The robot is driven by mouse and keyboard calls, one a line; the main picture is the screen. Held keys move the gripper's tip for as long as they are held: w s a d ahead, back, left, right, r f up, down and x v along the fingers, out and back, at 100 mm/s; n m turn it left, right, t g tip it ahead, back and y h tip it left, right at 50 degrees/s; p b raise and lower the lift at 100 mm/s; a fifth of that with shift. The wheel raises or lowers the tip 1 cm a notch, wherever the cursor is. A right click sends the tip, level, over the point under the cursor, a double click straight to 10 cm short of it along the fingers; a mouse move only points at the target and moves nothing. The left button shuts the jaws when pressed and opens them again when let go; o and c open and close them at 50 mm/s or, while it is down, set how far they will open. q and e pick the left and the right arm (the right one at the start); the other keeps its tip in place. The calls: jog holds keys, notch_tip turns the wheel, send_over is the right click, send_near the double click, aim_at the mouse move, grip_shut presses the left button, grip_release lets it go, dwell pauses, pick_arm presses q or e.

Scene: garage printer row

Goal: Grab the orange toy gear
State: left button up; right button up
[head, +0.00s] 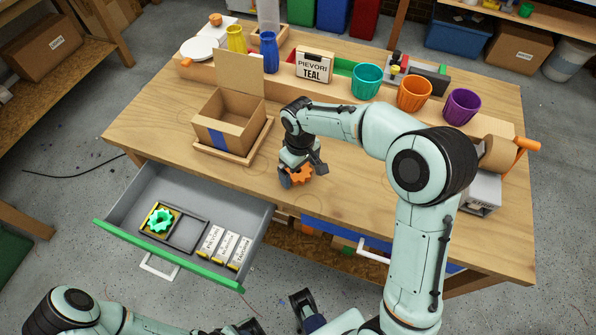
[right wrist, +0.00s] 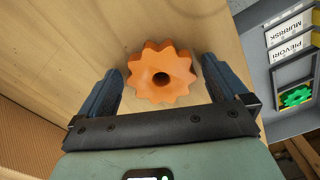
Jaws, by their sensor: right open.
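The orange toy gear (head: 300,177) lies on the wooden workbench near its front edge. In the right wrist view the gear (right wrist: 150,60) shows its round center hole and teeth. My right gripper (head: 304,174) is over it, open, with a blue-grey finger on either side of the gear. In the right wrist view the gear sits between the fingertips of the gripper (right wrist: 163,68), with narrow gaps showing. My left arm is low at the bottom of the head view; its gripper's jaw state is unclear.
An open drawer (head: 128,232) holds a green gear (head: 160,220) and several labeled boxes. An open cardboard box (head: 228,120) stands left of the right gripper. Teal (head: 367,80), orange (head: 414,93) and purple (head: 462,105) cups stand at the back. Bench space around the gear is clear.

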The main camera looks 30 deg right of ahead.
jog(key=c, duration=1.1)
